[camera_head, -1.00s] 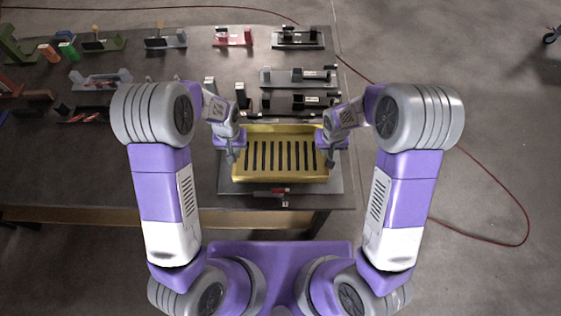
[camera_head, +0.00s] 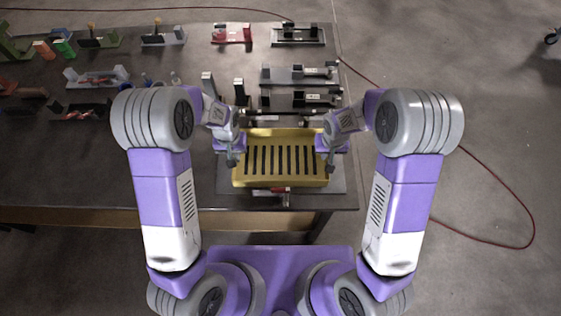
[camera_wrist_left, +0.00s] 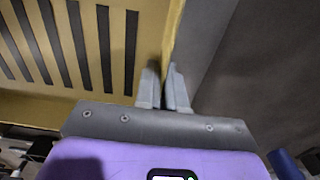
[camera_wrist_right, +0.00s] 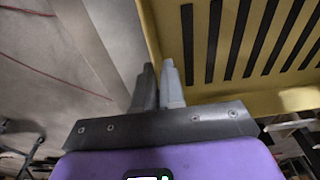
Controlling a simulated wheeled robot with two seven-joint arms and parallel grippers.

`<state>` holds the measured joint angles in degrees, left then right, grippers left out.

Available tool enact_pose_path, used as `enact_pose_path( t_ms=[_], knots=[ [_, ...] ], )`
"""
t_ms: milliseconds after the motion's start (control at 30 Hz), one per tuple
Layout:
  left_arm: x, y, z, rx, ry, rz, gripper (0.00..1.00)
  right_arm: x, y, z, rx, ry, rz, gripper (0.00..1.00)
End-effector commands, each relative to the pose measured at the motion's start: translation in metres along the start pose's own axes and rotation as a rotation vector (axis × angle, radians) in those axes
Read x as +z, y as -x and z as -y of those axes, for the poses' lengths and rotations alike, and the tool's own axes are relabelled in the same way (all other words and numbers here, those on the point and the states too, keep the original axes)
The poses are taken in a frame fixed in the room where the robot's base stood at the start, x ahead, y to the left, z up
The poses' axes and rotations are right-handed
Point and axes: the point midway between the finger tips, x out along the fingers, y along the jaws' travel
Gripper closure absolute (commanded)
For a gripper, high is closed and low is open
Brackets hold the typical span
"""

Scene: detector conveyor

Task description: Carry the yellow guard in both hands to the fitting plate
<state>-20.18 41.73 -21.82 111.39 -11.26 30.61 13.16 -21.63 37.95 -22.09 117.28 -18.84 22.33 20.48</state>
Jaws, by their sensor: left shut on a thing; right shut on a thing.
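The yellow guard (camera_head: 280,182), a slotted tray-like piece with raised edges, lies level between my two grippers in the head view. My left gripper (camera_head: 231,158) is shut on its left edge, and my right gripper (camera_head: 330,158) on its right edge. In the left wrist view the fingers (camera_wrist_left: 161,70) pinch the guard's thin wall (camera_wrist_left: 172,30); in the right wrist view the fingers (camera_wrist_right: 158,66) do the same on the other wall (camera_wrist_right: 152,40). A grey plate (camera_head: 339,182) shows around and below the guard on the table corner. I cannot tell if it is the fitting plate.
A red-tipped part (camera_head: 272,191) shows at the guard's front edge. Black fixtures (camera_head: 298,99) and a grey fixture (camera_head: 285,74) stand behind the guard. More fixtures line the dark table's (camera_head: 90,165) back and left. Its front left is clear.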

Motion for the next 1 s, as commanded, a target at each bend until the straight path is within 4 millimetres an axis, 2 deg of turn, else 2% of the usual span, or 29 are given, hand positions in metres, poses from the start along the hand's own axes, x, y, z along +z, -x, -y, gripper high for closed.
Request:
enact_pose_path(
  t_ms=[67, 100, 233, 533, 633, 767, 1000],
  knots=[
    [-0.001, -0.005, 0.0, 0.0, 0.001, -0.002, 1.0, 0.0, -0.005, 0.0, 0.0, 0.0, -0.002, 1.0],
    [0.0, -0.004, 0.0, 0.0, 0.001, 0.0, 0.86, 0.001, -0.004, 0.0, 0.001, 0.0, 0.001, 0.86],
    [0.0, -0.003, 0.0, 0.0, 0.001, 0.0, 0.67, 0.0, -0.003, 0.0, 0.0, 0.0, 0.0, 0.67],
    [0.0, -0.002, 0.0, 0.0, 0.0, -0.001, 0.66, 0.0, -0.003, 0.0, 0.0, 0.0, 0.0, 0.66],
    [-0.001, 0.006, 0.0, 0.001, 0.0, -0.002, 0.66, 0.0, -0.003, 0.0, 0.0, 0.0, 0.0, 0.66],
    [-0.001, 0.027, 0.0, 0.002, 0.0, -0.006, 0.66, 0.0, -0.003, 0.0, 0.0, 0.0, 0.0, 0.66],
    [-0.001, 0.079, 0.0, 0.001, 0.0, -0.006, 0.66, 0.0, -0.003, 0.0, 0.0, 0.0, 0.0, 0.66]
  ],
)
